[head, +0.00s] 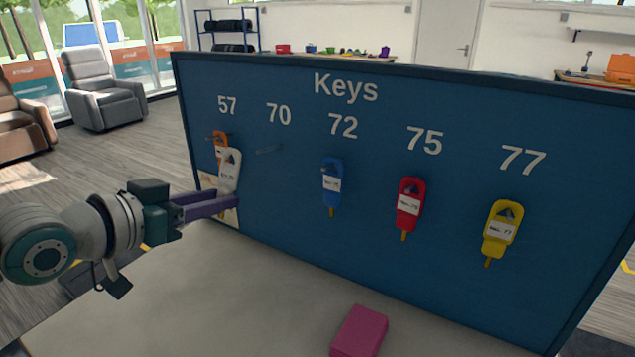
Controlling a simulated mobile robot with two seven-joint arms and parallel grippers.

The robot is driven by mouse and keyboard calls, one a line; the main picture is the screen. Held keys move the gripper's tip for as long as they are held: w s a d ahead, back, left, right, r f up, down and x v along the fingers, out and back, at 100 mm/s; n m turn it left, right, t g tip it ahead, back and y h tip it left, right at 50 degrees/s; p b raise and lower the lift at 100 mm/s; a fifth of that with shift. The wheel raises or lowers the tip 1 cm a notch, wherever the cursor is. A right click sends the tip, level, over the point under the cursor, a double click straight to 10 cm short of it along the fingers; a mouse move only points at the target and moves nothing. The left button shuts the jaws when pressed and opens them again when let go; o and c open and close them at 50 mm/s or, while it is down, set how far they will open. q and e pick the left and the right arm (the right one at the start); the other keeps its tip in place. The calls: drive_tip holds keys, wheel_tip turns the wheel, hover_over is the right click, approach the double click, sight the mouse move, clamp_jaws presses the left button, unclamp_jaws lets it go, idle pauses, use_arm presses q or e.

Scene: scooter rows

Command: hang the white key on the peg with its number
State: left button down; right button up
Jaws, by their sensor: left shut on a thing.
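The white key (229,170) is upright in front of the blue key board (290,220), below and between the numbers 57 and 70. My left gripper (235,203) is shut on its lower part. The key's label is too small to read. An orange key (218,143) hangs under 57, partly hidden behind the white key. The peg under 70 (268,149) is bare and lies to the right of the white key. My right gripper is not in view.
A blue key (331,180) hangs under 72, a red key (409,198) under 75 and a yellow key (500,230) under 77. A pink block (360,331) lies on the pale table (230,300) in front of the board. The table's left part is clear.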

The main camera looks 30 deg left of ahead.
use_arm(q)
drive_tip(key=shift+r+b+x, duration=0.2)
drive_tip(key=shift+b+x, duration=0.75)
drive_tip(key=shift+x, duration=0.2)
drive_tip(key=shift+r+b+x, duration=0.15)
drive_tip(key=shift+b+x, duration=0.8)
drive_tip(key=shift+x, duration=0.2)
drive_tip(key=shift+b+x, duration=2.05)
drive_tip(key=shift+r, duration=0.15)
drive_tip(key=c, duration=0.5)
unclamp_jaws()
